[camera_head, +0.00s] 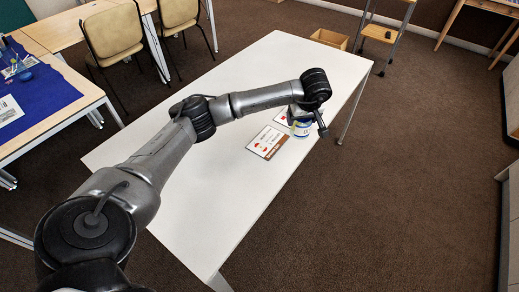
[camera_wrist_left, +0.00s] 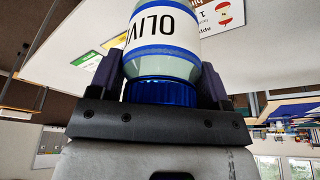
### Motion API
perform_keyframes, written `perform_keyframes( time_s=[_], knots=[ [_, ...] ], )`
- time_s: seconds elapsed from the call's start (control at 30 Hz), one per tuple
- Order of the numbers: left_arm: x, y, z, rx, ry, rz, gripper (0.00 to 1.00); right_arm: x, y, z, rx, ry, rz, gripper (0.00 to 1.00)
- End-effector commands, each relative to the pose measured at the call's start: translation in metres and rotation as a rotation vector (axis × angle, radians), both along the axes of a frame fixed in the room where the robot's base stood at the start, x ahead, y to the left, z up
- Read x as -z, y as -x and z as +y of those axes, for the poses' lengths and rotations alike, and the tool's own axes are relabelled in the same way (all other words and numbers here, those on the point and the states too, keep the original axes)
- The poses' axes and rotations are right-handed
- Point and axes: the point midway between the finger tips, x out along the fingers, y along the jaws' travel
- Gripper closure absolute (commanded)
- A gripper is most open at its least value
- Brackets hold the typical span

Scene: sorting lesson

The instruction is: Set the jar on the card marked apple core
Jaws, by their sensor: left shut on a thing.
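The jar (camera_wrist_left: 165,45) has a pale body, a white label with blue bands and a blue lid (camera_wrist_left: 160,90). My left gripper (camera_head: 300,115) is shut on it near the lid. In the head view the jar (camera_head: 301,129) hangs upright below the gripper, low by the table's right edge; whether it touches is unclear. The apple core card (camera_wrist_left: 222,14) shows in the wrist view with a red core picture. It appears to be the brown-banded card (camera_head: 266,142) left of the jar in the head view. The right gripper is out of view.
A second card (camera_head: 281,117) lies behind the jar, partly hidden by my arm. A cardboard box (camera_head: 330,38) sits on the floor beyond. Chairs and a table with a blue cloth (camera_head: 40,92) stand at the left.

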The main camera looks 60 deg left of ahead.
Motion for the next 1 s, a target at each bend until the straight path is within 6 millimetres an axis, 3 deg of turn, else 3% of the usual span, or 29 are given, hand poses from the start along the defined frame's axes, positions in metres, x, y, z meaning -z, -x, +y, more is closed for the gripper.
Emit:
perform_keyframes(
  time_s=[0.6, 1.0],
  knots=[
    [0.064, 0.064, 0.084, 0.036, -0.003, 0.003, 0.57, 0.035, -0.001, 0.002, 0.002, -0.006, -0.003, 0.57],
    [0.078, 0.072, 0.095, 0.039, 0.0, 0.0, 0.57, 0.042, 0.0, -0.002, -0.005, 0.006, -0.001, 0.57]
  ],
)
